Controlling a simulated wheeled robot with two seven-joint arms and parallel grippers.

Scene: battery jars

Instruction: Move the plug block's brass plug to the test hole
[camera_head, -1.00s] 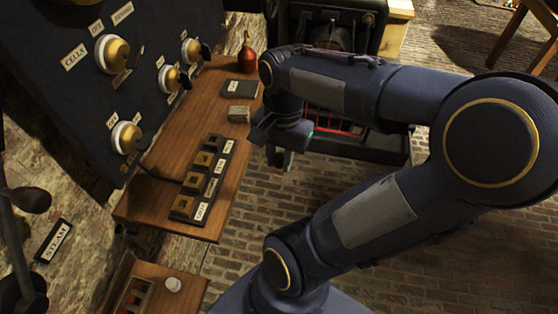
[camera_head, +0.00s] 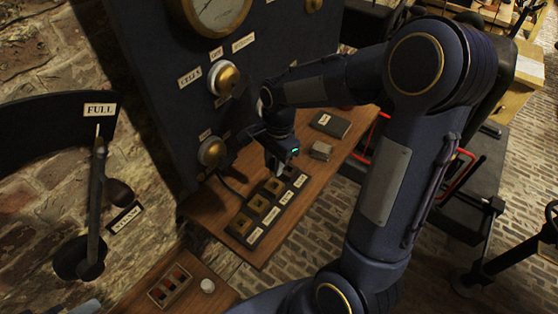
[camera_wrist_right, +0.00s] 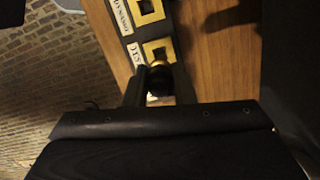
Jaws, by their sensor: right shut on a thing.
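The plug block (camera_head: 250,238) is a dark strip on the wooden shelf, with several square brass sockets and white labels. My right gripper (camera_head: 272,167) points down over its far end. In the right wrist view my right gripper (camera_wrist_right: 159,88) is shut on the brass plug (camera_wrist_right: 158,72), which shows a dark round knob and a bit of brass. The plug is right at a brass socket (camera_wrist_right: 158,46); I cannot tell whether it sits in the hole or just above. A socket labelled DYNAMO (camera_wrist_right: 148,11) lies beyond it. My left gripper is not in view.
The dark panel (camera_head: 180,110) with brass knobs rises close behind the block. A dark book (camera_head: 330,124) and a small grey block (camera_head: 321,150) lie on the shelf (camera_head: 262,255). A tray (camera_head: 170,286) and white knob (camera_head: 207,286) are nearer. The brick floor is right of the shelf.

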